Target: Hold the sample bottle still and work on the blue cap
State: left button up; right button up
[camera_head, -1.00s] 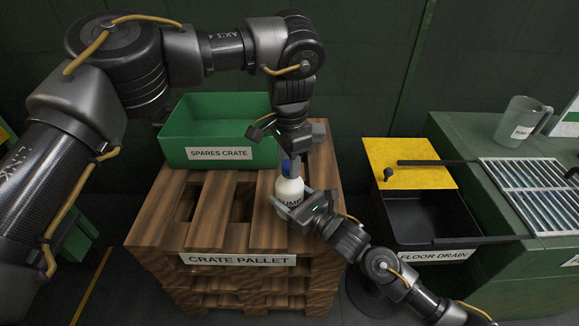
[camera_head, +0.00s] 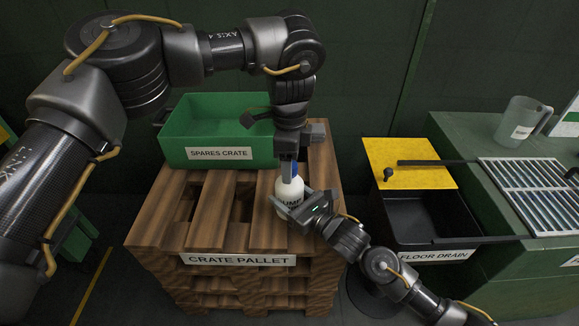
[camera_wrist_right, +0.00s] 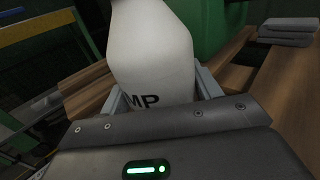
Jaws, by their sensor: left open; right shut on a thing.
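The white sample bottle (camera_head: 289,192) stands upright on the crate pallet. The blue cap (camera_head: 294,168) shows at its top, partly hidden by my left gripper. My left gripper (camera_head: 289,172) points down from above with its fingers around the cap; it is open. My right gripper (camera_head: 290,207) comes in from the lower right and is shut on the bottle's body. In the right wrist view the bottle (camera_wrist_right: 153,50) stands between the fingers of my right gripper (camera_wrist_right: 160,90), with the letters "MP" visible. The cap is out of that view.
The crate pallet (camera_head: 165,225) is slatted wood with gaps. A green spares crate (camera_head: 190,153) stands at its back left. To the right are a black floor drain bin (camera_head: 420,215) with a yellow lid (camera_head: 405,160), and a green bench with a clear jug (camera_head: 520,120) and a rack (camera_head: 530,185).

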pick_arm(q)
jog(key=m, duration=1.5)
jog(key=shift+m, duration=1)
